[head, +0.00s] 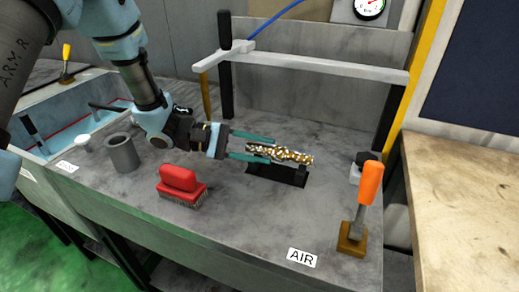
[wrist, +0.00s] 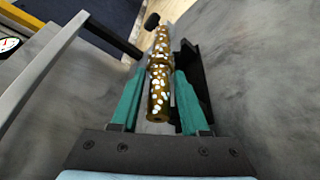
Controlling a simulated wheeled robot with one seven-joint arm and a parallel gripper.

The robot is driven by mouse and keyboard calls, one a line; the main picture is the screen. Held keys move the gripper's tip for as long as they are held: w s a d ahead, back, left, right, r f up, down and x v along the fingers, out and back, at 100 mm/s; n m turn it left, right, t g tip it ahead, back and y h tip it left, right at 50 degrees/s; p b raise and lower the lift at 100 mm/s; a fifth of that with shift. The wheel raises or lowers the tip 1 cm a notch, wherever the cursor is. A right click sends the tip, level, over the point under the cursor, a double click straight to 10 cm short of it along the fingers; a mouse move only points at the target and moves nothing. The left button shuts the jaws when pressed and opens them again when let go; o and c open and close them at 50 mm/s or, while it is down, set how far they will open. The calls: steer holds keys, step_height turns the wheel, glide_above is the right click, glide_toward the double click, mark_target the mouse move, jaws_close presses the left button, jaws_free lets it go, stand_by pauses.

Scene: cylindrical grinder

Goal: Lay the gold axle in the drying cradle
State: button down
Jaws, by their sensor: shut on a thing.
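The gold axle (head: 293,156) is mottled with white spots and lies roughly level between the teal fingers of my gripper (head: 270,150). My gripper is shut on the near part of the axle, and the far part sticks out past the fingertips. In the wrist view the axle (wrist: 158,92) runs lengthwise between the fingers. The black drying cradle (head: 277,175) stands on the grey bench just below and in front of the axle in the head view. In the wrist view the cradle (wrist: 191,83) shows to the right of the axle. I cannot tell whether they touch.
A red brush (head: 180,182) and a grey cup (head: 122,153) stand left on the bench. An orange-handled lever (head: 369,190) stands right, near the AIR label (head: 303,257). A pale bar (head: 320,66) crosses above the bench behind the cradle. The bench front is mostly clear.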

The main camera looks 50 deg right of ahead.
steer(key=shift+s+a+f, duration=0.1)
steer(key=shift+a+f, duration=0.1)
steer(key=shift+f, duration=0.45)
steer(key=shift+a+f, duration=0.15)
steer(key=shift+f, duration=0.45)
steer(key=c, duration=0.6)
jaws_free()
steer(key=shift+f, duration=0.1)
steer(key=shift+o, duration=1.4)
steer(key=shift+w+a+b, duration=0.15)
steer(key=shift+w+b, duration=0.2)
steer(key=b+v, duration=0.1)
steer(key=v, duration=0.2)
steer(key=r+v, duration=0.1)
steer(key=v, duration=0.3)
steer(key=r+b+v, duration=0.1)
steer(key=v, duration=0.2)
steer(key=shift+w+d+r+b, duration=0.15)
steer(key=shift+d+r+b, duration=0.05)
steer(key=shift+d+b, duration=0.1)
steer(key=shift+r, duration=0.15)
step_height(320, 180, up, 9)
steer(key=p, duration=0.9)
steer(key=shift+r, duration=0.25)
